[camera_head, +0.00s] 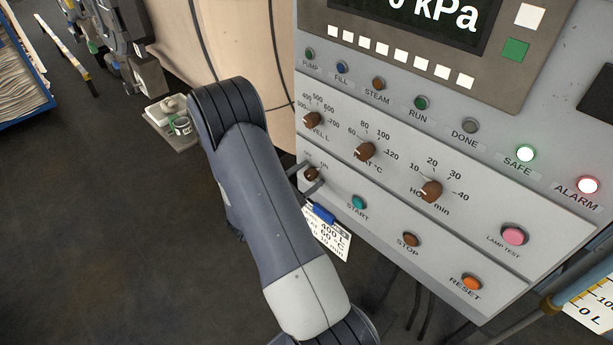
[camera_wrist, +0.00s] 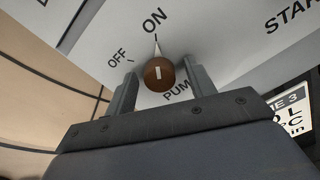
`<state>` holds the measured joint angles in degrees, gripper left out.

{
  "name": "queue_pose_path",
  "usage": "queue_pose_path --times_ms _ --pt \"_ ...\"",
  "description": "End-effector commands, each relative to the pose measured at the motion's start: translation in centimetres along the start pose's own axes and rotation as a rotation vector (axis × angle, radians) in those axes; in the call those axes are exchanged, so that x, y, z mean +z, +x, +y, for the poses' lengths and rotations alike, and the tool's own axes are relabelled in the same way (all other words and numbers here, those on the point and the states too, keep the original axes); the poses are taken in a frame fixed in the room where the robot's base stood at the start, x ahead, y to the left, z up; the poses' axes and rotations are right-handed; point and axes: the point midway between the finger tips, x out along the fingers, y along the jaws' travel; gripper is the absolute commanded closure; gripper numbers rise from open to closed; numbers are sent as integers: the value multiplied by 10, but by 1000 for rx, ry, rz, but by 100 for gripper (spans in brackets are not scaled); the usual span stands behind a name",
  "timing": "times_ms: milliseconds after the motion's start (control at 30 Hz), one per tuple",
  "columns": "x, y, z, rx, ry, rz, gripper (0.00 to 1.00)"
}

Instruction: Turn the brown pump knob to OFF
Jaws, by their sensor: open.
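The brown pump knob (camera_wrist: 158,76) is on the grey panel, with a white pointer aimed up at the ON label (camera_wrist: 154,20). The OFF label (camera_wrist: 117,57) is to its upper left, and the PUMP label is partly hidden. My gripper (camera_wrist: 162,72) is open, with one finger on each side of the knob. A small gap shows between the knob and each finger, though contact is hard to judge. In the head view the knob (camera_head: 311,174) also sits between my gripper's fingers (camera_head: 309,178).
Similar brown knobs, such as the level knob (camera_head: 312,120) and the temperature knob (camera_head: 365,151), are just above. The green START button (camera_head: 358,202) is to the right. A paper card (camera_head: 328,236) with a blue clip hangs below. Open floor lies left of my arm.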

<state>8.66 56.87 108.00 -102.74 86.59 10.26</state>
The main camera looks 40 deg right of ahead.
Motion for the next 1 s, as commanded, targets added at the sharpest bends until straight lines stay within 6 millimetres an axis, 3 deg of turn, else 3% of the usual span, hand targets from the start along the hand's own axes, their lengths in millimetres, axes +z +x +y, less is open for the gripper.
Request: queue_pose_path --times_ms 167,700,1000 --pt "0 0 0 0 0 0 50" --pt "0 0 0 0 0 0 93" --pt "0 0 0 0 -42 0 93"
